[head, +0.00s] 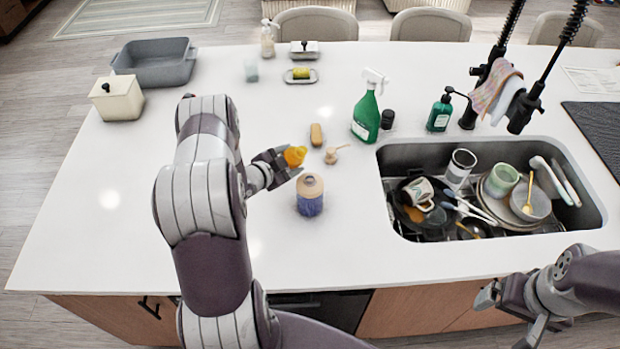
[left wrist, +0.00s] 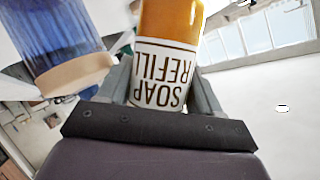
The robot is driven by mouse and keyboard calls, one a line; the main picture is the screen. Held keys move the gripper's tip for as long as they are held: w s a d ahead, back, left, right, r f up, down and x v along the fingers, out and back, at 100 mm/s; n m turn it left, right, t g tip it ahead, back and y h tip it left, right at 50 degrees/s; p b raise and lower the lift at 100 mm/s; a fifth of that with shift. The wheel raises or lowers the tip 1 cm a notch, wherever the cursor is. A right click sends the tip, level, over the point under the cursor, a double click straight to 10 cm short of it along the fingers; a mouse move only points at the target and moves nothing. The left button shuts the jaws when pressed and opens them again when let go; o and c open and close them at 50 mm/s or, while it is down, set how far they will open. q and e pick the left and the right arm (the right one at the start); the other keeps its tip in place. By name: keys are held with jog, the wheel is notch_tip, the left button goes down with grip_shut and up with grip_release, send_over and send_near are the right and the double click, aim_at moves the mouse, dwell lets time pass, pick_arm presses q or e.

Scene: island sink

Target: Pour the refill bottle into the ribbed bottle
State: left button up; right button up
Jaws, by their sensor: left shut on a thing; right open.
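The ribbed bottle (head: 310,203) stands upright on the white counter, blue below with a tan top. My left gripper (head: 284,164) is shut on the orange refill bottle (head: 295,156), just behind and left of the ribbed bottle and apart from it. In the left wrist view the refill bottle (left wrist: 166,68) sits between the fingers, its "SOAP REFILL" label upside down in the picture. The ribbed bottle (left wrist: 62,45) shows beside it, also inverted there. The refill bottle's exact tilt is unclear. My right gripper (head: 508,318) is open and empty by the counter's front edge.
A sink (head: 391,153) full of dishes lies to the right. A green spray bottle (head: 366,117), a soap dispenser (head: 440,112), a brush (head: 337,154) and a tan block (head: 316,135) stand or lie behind.

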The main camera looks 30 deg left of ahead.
pick_arm(q)
jog(key=shift+d, duration=0.1)
jog(key=shift+a+r+m+t+y, duration=0.2)
jog(key=shift+r+m+t+y, duration=0.1)
jog(key=shift+r+m+y, duration=0.25)
jog(key=shift+a+f+m, duration=0.1)
jog(key=shift+f+m, duration=0.1)
jog(key=shift+m, duration=0.05)
jog(key=shift+a+f+y+b, duration=0.1)
jog(key=shift+f+y+b, duration=0.15)
jog(key=shift+f+b, duration=0.35)
jog(key=shift+w+a+f+m+t+y+b, duration=0.1)
jog(key=shift+a+f+m+t+y+b, duration=0.15)
jog(key=shift+f+m+b, duration=0.3)
jog(key=shift+w+a+f+m+t+y+b, duration=0.15)
jog(key=shift+a+f+m+y+b, duration=0.1)
jog(key=shift+f+m+b, duration=0.3)
jog(key=shift+r+m, duration=0.3)
jog(key=shift+r, duration=0.25)
jog(key=shift+a+r+m+t+y+p, duration=0.15)
jog(key=shift+r+m+t+y+p, duration=0.15)
jog(key=shift+y, duration=0.1)
jog(key=shift+r+m+t+y+b, duration=0.35)
jog(key=shift+r+m+b, duration=0.3)
jog(key=shift+r+m, duration=0.4)
dwell(3.1)
